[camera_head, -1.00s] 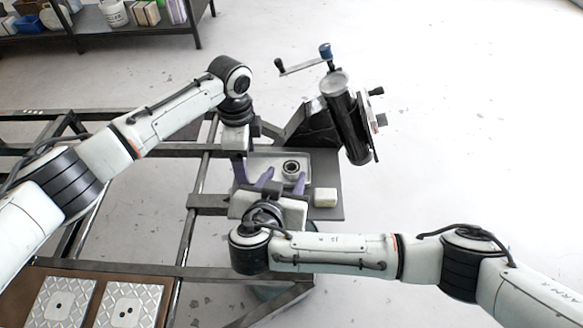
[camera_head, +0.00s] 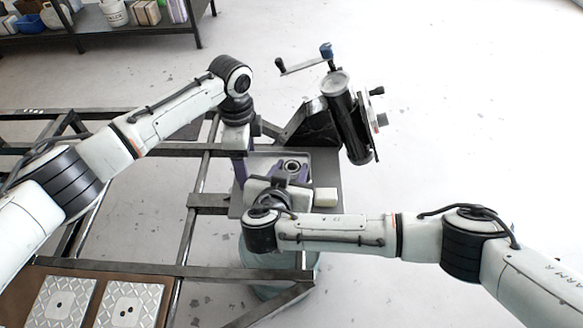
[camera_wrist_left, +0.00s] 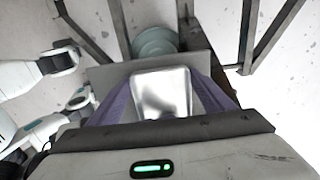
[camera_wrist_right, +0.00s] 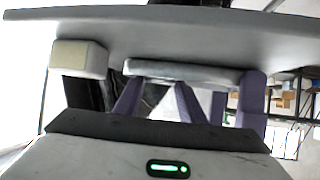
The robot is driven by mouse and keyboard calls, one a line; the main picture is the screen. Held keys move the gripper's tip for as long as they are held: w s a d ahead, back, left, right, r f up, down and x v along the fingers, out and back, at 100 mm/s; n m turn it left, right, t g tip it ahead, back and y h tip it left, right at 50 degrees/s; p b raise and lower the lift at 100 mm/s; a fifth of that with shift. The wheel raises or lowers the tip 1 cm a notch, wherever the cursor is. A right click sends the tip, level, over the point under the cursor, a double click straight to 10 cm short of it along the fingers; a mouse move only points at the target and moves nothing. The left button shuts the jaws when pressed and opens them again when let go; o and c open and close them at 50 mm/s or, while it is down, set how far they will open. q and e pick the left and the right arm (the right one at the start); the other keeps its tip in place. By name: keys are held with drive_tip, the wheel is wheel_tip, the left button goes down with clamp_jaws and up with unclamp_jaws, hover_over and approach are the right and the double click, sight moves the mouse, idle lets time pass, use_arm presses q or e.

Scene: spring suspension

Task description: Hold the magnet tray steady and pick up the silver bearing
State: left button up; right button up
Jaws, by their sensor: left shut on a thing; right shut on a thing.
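The silver bearing (camera_head: 293,166) is a dark-centred ring at the magnet tray, seen in the head view. The purple fingers of my right gripper (camera_head: 291,172) are shut on it from the near side; I cannot tell whether it is clear of the tray. The shiny metal tray (camera_head: 259,162) lies on a grey plate; it also shows in the left wrist view (camera_wrist_left: 162,88). My left gripper (camera_head: 240,168) is shut on the tray at its left side, its fingers partly hidden by the arm. The right wrist view shows the tray edge-on (camera_wrist_right: 180,72), with the bearing not clearly visible.
A cream block (camera_head: 325,197) sits on the grey plate (camera_head: 328,172) right of the tray. A dark cylinder with a crank (camera_head: 350,125) stands behind it. A round pale bucket (camera_wrist_left: 155,42) is below the plate. Open floor lies to the right.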

use_arm(q)
drive_tip(key=o, duration=1.2)
use_arm(e)
wheel_tip(320, 180, up, 10)
use_arm(q)
drive_tip(key=shift+r, duration=0.15)
wheel_tip(320, 180, up, 12)
drive_tip(key=shift+f, duration=0.1)
